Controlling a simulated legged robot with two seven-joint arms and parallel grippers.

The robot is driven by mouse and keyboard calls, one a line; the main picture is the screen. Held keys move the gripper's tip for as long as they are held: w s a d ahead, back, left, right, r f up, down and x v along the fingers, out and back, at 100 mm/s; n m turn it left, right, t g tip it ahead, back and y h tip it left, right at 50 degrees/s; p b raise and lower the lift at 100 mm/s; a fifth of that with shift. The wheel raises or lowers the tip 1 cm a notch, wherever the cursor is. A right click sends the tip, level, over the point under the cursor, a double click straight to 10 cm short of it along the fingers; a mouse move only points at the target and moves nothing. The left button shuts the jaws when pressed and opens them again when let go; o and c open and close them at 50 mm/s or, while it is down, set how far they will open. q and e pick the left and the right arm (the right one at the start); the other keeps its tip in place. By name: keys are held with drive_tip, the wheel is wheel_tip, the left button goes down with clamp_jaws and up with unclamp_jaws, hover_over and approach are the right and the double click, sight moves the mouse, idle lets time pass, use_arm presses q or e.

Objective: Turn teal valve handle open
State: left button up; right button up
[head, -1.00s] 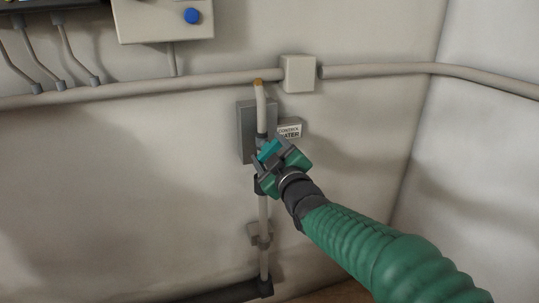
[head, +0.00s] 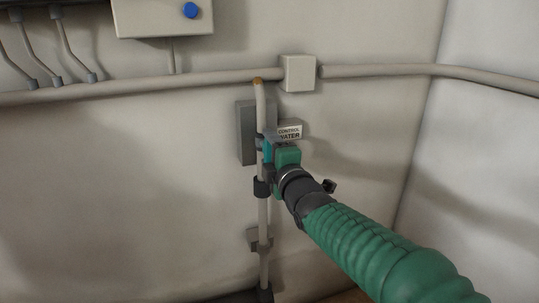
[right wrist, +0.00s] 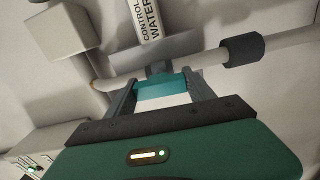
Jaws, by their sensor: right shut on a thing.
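The teal valve handle (right wrist: 162,84) sits on the pale vertical pipe, between the two grey fingers of my right gripper (right wrist: 162,92) in the right wrist view. In the head view a sliver of the teal handle (head: 267,150) shows beside the pipe, lined up with it. My right gripper (head: 271,160) is shut on the handle there, its green body hiding most of it. The pipe (head: 262,212) runs down the wall with dark couplings. My left gripper is not in view.
A "control water" label (head: 289,133) is just right of the handle, and a grey plate (head: 246,135) is behind the pipe. A white junction box (head: 298,73) and a horizontal conduit (head: 180,82) are above. A box with a blue button (head: 165,18) is upper left.

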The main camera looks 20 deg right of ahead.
drive_tip(key=shift+a+f+n, duration=0.2)
drive_tip(key=shift+f+n, duration=0.2)
drive_tip(key=shift+f, duration=0.05)
drive_tip(key=o, duration=1.2)
drive_tip(key=shift+c, duration=0.2)
drive_tip(key=shift+o, duration=1.1)
drive_tip(key=shift+r, duration=0.25)
